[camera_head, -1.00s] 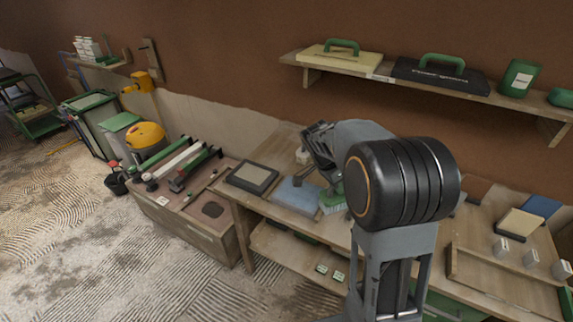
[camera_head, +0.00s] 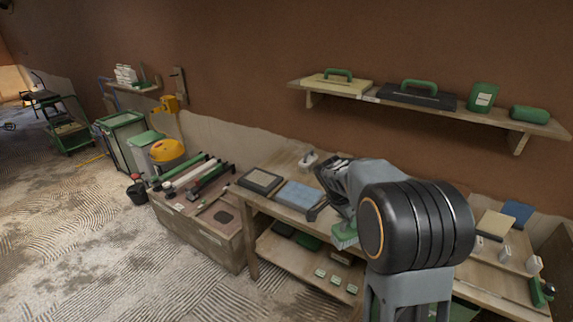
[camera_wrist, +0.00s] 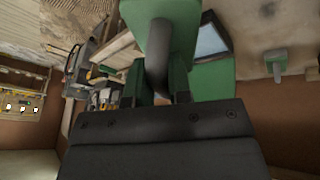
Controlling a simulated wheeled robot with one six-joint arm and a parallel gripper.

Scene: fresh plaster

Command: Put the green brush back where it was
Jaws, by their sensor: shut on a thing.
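The green brush (camera_head: 343,236) has a green body with paler bristles below. My gripper (camera_head: 338,215) is shut on it near the front edge of the wooden workbench (camera_head: 300,216), to the right of a blue pad (camera_head: 300,196). My forearm and black wrist joint hide part of the bench behind it. In the wrist view, the green brush (camera_wrist: 168,25) shows large and close at the top, between the fingers of my gripper (camera_wrist: 162,88). I cannot tell whether the brush touches the bench.
A framed dark board (camera_head: 260,181) lies left of the blue pad. A wall shelf (camera_head: 440,109) above holds two green-handled tools, a green canister (camera_head: 482,97) and a green roll. A low wooden chest (camera_head: 200,230) with long tools stands left. The floor at left front is open.

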